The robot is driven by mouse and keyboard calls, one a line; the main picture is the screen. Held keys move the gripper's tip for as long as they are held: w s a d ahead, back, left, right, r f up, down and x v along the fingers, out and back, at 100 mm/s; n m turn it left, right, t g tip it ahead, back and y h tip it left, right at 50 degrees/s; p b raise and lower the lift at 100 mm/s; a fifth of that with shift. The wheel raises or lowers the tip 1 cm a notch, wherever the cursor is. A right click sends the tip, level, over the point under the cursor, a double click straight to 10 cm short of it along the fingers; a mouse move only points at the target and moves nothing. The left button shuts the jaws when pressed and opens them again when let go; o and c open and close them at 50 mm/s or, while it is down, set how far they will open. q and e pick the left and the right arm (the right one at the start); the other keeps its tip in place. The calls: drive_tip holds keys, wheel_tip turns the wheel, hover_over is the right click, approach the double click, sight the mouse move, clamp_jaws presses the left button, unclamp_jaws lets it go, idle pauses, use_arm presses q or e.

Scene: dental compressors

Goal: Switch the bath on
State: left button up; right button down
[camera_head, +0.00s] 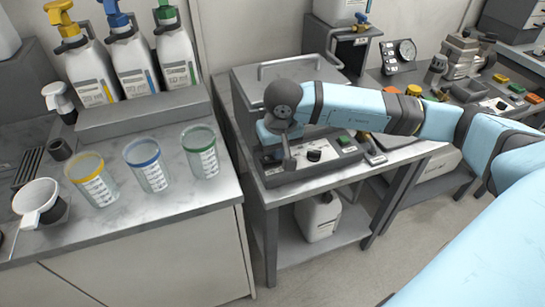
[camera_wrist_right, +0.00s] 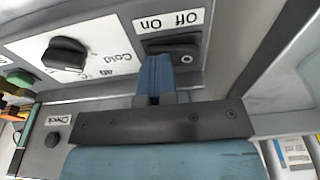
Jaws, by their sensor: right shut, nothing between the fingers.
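The bath is a grey box with a lid and bar handle (camera_head: 290,64), standing on a bench right of the counter. Its front panel (camera_wrist_right: 110,45) shows upside down in the right wrist view. The dark rocker switch (camera_wrist_right: 185,58) lies beside a white label reading Off and On. My right gripper (camera_wrist_right: 155,60) is shut and empty, its blue fingertips over the switch's end nearest the word On. I cannot tell whether they touch. In the head view the right gripper (camera_head: 288,162) points down at the panel. My left gripper is not in view.
A black dial (camera_wrist_right: 65,54) marked Cold and a Check button (camera_wrist_right: 52,139) share the panel. Three measuring cups (camera_head: 150,168) and pump bottles stand on the left counter (camera_head: 170,220). A white jug (camera_head: 318,215) sits below.

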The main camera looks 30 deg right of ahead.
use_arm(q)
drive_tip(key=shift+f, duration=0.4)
use_arm(e)
drive_tip(key=shift+r+p, duration=1.5)
drive_tip(key=shift+r, duration=2)
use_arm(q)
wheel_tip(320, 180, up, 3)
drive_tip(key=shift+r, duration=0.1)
